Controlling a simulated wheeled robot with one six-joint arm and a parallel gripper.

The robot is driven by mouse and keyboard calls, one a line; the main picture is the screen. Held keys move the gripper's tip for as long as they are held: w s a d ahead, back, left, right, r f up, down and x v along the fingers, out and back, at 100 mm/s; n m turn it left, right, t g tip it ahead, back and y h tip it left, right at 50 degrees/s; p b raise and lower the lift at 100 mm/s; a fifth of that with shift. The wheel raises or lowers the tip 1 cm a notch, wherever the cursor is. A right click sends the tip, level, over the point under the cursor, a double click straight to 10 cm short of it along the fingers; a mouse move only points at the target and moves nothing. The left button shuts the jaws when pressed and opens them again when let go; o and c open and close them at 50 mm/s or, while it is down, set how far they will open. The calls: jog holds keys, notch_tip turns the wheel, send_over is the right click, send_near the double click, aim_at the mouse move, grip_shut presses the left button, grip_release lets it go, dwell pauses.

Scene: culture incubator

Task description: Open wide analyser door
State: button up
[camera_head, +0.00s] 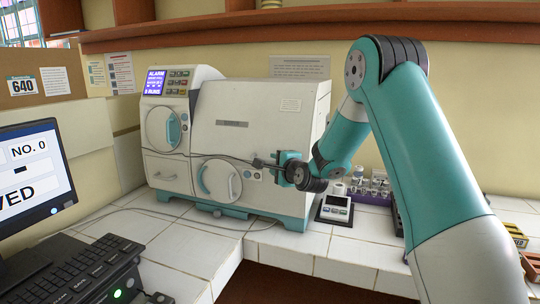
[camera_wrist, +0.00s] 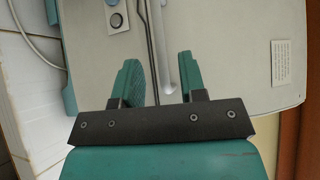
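The analyser (camera_head: 255,110) is a white bench machine with a teal base at the back of the counter. Its wide upper front panel (camera_head: 235,135) looks closed. In the wrist view a pale bar (camera_wrist: 164,45) runs down between the two teal fingers, next to a dark line along the panel. My gripper (camera_head: 280,165) is at the front right of the analyser. In the wrist view my gripper (camera_wrist: 158,62) is open, with gaps between both fingers and the bar.
Round doors with teal handles (camera_head: 218,180) (camera_head: 164,128) sit on the analyser's front. A small dark device (camera_head: 336,209) and a rack of vials (camera_head: 372,188) stand to the right. A monitor (camera_head: 35,170) and keyboard (camera_head: 75,270) are at the left. A wooden shelf (camera_head: 300,22) runs above.

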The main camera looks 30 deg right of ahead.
aim_at(270, 161)
jog(key=w, duration=0.3)
jog(key=w+p, duration=0.1)
jog(key=w, duration=0.1)
jog(key=shift+d+f, duration=0.3)
jog(key=shift+f, duration=0.05)
grip_shut()
